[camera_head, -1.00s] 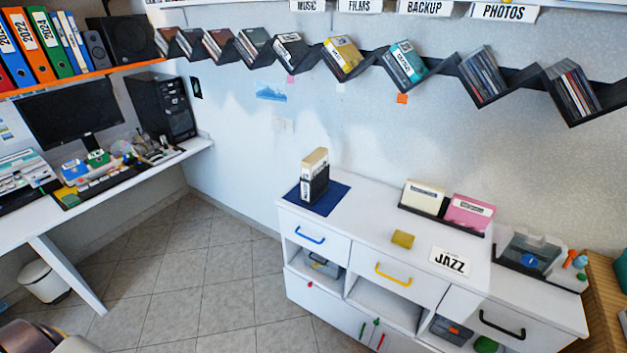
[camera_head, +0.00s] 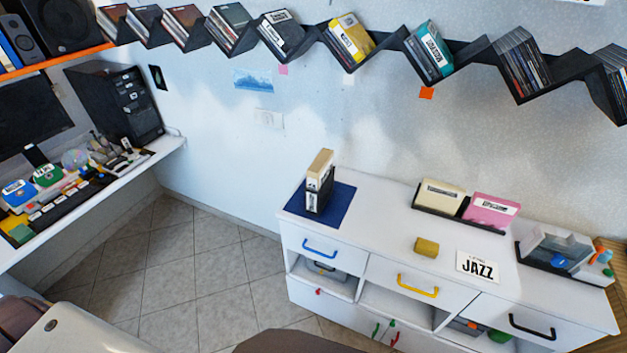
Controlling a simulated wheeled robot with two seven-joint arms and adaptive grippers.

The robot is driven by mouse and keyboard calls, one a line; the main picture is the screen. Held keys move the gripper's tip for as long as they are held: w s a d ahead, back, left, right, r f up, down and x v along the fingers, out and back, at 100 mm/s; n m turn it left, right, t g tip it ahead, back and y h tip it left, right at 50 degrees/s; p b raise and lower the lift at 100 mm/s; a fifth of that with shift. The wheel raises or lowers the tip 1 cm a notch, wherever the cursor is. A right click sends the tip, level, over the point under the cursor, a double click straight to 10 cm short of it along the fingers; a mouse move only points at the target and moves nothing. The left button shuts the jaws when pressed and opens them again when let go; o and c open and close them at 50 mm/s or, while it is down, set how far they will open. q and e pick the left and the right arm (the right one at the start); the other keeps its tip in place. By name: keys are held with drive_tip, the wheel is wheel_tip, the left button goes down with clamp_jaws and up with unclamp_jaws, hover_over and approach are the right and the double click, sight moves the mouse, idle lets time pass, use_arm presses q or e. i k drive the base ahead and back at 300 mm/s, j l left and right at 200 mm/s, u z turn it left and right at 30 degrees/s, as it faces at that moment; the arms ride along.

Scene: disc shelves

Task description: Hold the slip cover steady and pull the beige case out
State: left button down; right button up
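The beige case (camera_head: 321,166) stands upright in the dark slip cover (camera_head: 319,194), with its upper part showing above the cover's top. The cover has a white label on its front edge. Both stand on a dark blue mat (camera_head: 342,198) at the left end of the white cabinet top. The lower part of the case is hidden in the cover. Neither of my grippers is in view. Only parts of my own body show along the bottom edge, well apart from the cover.
On the white cabinet (camera_head: 385,202) are a yellow block (camera_head: 427,246), a JAZZ card (camera_head: 478,267), a holder with cream (camera_head: 439,197) and pink (camera_head: 490,209) cases, and a clear-lidded device (camera_head: 556,249). A zigzag shelf (camera_head: 388,44) hangs above. Tiled floor (camera_head: 215,285) is free at left.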

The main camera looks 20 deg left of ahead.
sight(320, 167)
drive_tip(key=i+j, duration=0.15)
drive_tip(key=j, duration=0.2)
drive_tip(key=i+j+z, duration=0.1)
drive_tip(key=j, duration=0.2)
drive_tip(key=i+j+z, duration=0.1)
drive_tip(key=j, duration=0.25)
drive_tip(key=i+j, duration=0.15)
drive_tip(key=j, duration=0.25)
